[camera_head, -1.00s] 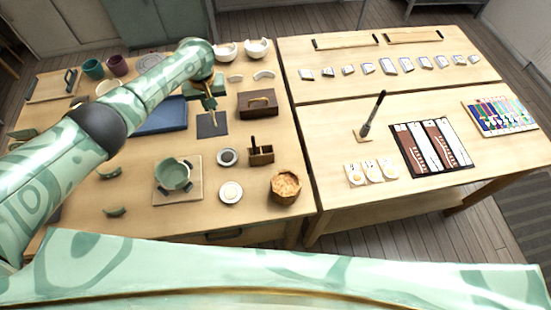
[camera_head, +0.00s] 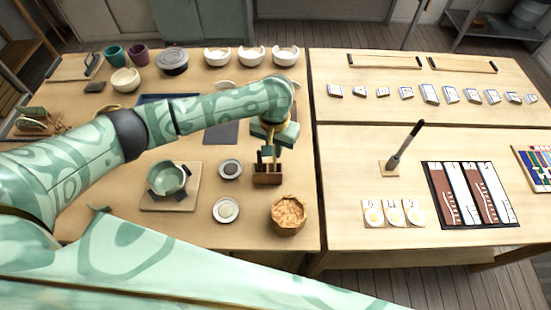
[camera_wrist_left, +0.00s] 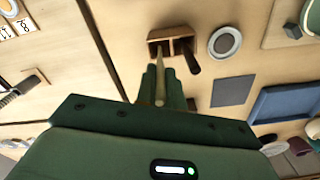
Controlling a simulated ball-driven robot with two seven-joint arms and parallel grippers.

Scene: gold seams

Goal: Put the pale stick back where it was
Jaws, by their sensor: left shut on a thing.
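My left gripper (camera_head: 269,150) is shut on the pale stick, which shows in the left wrist view (camera_wrist_left: 160,84) as a thin light rod between the fingers, pointing towards the wooden holder. The holder is a small brown block with compartments (camera_head: 267,176); it also shows in the left wrist view (camera_wrist_left: 160,34). A dark-handled tool (camera_wrist_left: 190,57) stands in the holder. In the head view the gripper is directly over the holder and hides part of it. I cannot tell whether the stick's tip is inside a compartment. My right gripper is out of view.
Two small round dishes (camera_head: 226,210) lie left of the holder, and a woven-looking round basket (camera_head: 289,213) stands in front. A green pot (camera_head: 166,179) is on a board further left. A dark mat (camera_head: 221,132) lies behind. An upright dark brush (camera_head: 405,144) stands on the right table.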

